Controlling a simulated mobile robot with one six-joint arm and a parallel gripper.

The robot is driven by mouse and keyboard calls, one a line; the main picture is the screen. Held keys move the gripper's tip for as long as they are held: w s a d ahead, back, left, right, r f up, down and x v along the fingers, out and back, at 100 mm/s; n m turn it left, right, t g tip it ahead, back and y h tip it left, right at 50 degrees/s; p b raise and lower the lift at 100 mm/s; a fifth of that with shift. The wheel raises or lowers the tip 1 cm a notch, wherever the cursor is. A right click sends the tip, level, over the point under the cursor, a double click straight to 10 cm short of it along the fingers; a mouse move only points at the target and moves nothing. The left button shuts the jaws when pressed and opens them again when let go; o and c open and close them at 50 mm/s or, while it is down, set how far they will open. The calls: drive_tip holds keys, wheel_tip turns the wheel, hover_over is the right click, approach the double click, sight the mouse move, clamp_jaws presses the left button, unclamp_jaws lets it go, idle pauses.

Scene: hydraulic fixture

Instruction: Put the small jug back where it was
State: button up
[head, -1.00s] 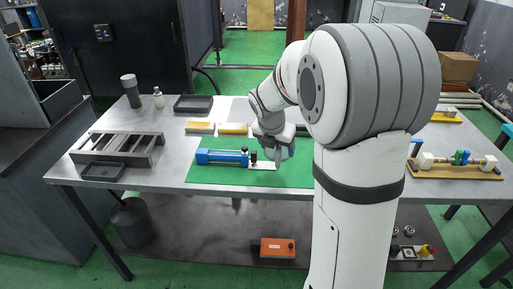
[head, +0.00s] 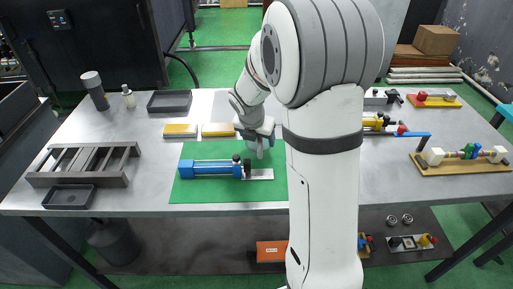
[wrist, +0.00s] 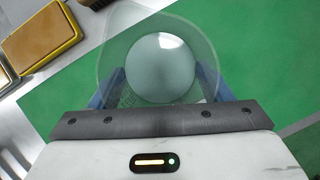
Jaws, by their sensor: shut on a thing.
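The small jug (wrist: 160,66) fills the middle of the wrist view as a pale, see-through round vessel seen from above, with a wide rim. My gripper (wrist: 160,88) is shut on it, with one blue finger on each side. In the head view my gripper (head: 259,142) is over the far right part of the green mat (head: 212,196), and the jug is mostly hidden by it there. I cannot tell whether the jug touches the mat.
A blue cylinder (head: 205,168) lies on the mat, left of my gripper. Two yellow-edged blocks (head: 218,129) lie behind the mat. A dark tray (head: 170,101), a white bottle (head: 128,96) and a slotted metal rack (head: 84,165) stand to the left.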

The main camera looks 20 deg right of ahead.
drive_tip(key=shift+s+a+f+b, duration=0.1)
drive_tip(key=shift+f+b, duration=0.2)
drive_tip(key=shift+f, duration=1.4)
drive_tip(key=shift+f, duration=0.1)
drive_tip(key=o, duration=1.1)
drive_tip(key=shift+o, duration=0.2)
